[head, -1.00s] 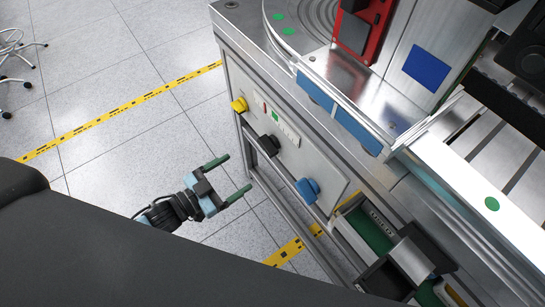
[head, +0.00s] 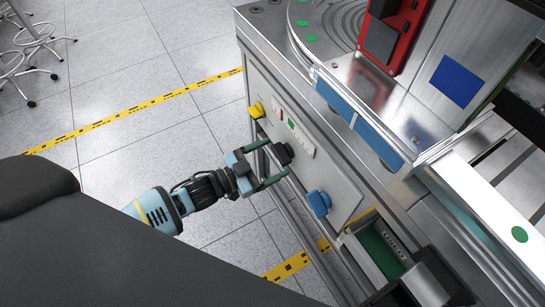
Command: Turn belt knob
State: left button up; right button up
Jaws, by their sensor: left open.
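A light panel (head: 342,192) on the front of the machine bench carries three knobs in a slanting row. They are a yellow knob (head: 257,110), a black knob (head: 283,153) and a blue knob (head: 318,204). I cannot read which one is labelled as the belt knob. My left gripper (head: 278,158) is open, its two dark green fingers pointing at the panel. In the picture the black knob lies between and just past the fingertips; I cannot tell whether they touch it. The right gripper is not in view.
A small red and green switch plate (head: 296,134) sits beside the black knob. An open drawer (head: 384,248) juts out at lower right. Yellow tape (head: 130,113) crosses the clear floor.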

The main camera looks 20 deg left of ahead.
pick_arm(q)
jog(key=shift+w+d, duration=0.3)
jog(key=shift+w, duration=0.1)
jog(key=c, duration=1)
jog(key=shift+m, duration=0.3)
jog(key=shift+m+b, duration=0.65)
jog(key=shift+m, duration=6.75)
